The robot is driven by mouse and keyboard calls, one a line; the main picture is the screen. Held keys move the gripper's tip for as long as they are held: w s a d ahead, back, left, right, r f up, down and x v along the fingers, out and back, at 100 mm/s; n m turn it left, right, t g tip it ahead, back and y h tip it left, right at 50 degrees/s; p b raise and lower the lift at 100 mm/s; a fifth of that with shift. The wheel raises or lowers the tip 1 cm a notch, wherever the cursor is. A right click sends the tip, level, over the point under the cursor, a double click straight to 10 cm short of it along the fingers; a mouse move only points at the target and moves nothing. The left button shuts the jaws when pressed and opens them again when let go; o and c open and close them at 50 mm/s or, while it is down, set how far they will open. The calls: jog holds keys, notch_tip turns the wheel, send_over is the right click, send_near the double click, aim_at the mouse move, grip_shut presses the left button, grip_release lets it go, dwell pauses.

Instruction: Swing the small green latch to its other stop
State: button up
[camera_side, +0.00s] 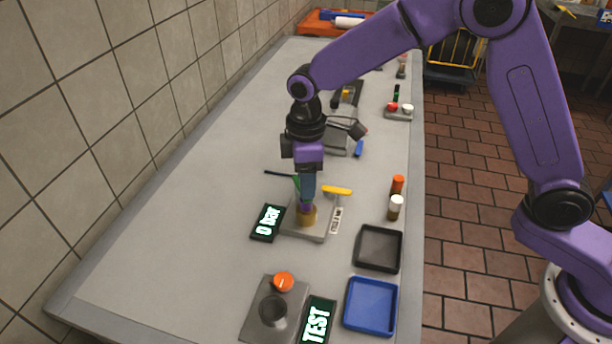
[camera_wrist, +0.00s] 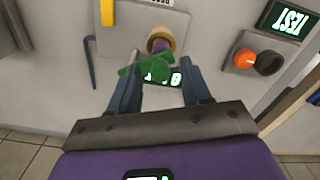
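The small green latch (camera_wrist: 131,69) shows in the wrist view as a slanted green bar beside a brass-coloured cylinder with a purple top (camera_wrist: 161,41). In the side view a sliver of green (camera_side: 297,182) shows beside my gripper (camera_side: 308,196), and the rest is hidden. My gripper (camera_wrist: 161,75) is open, with its two dark blue fingers apart on either side of the green parts in the wrist view. Nothing is clearly held. I cannot tell whether a finger touches the latch.
A black tray (camera_side: 379,249), a blue tray (camera_side: 370,306) and an orange-knob unit (camera_side: 284,281) are nearer. The left bench is clear.

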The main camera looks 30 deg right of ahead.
jog(key=shift+r, duration=0.1)
notch_tip(320, 180, up, 17)
jog(key=shift+r, duration=0.15)
dwell(0.5)
dwell(0.4)
jog(key=s+d+f, duration=0.3)
jog(key=s+d, duration=0.4)
jog(key=s, duration=0.2)
jog(key=s+d+f, duration=0.4)
jog(key=s+d, duration=0.3)
jog(key=s, duration=0.3)
jog(key=s+d+f, duration=0.3)
jog(key=s+d, duration=0.4)
jog(key=s, duration=0.3)
jog(key=shift+d+f+m, duration=0.25)
jog(key=shift+f+m, duration=0.05)
jog(key=shift+f, duration=0.1)
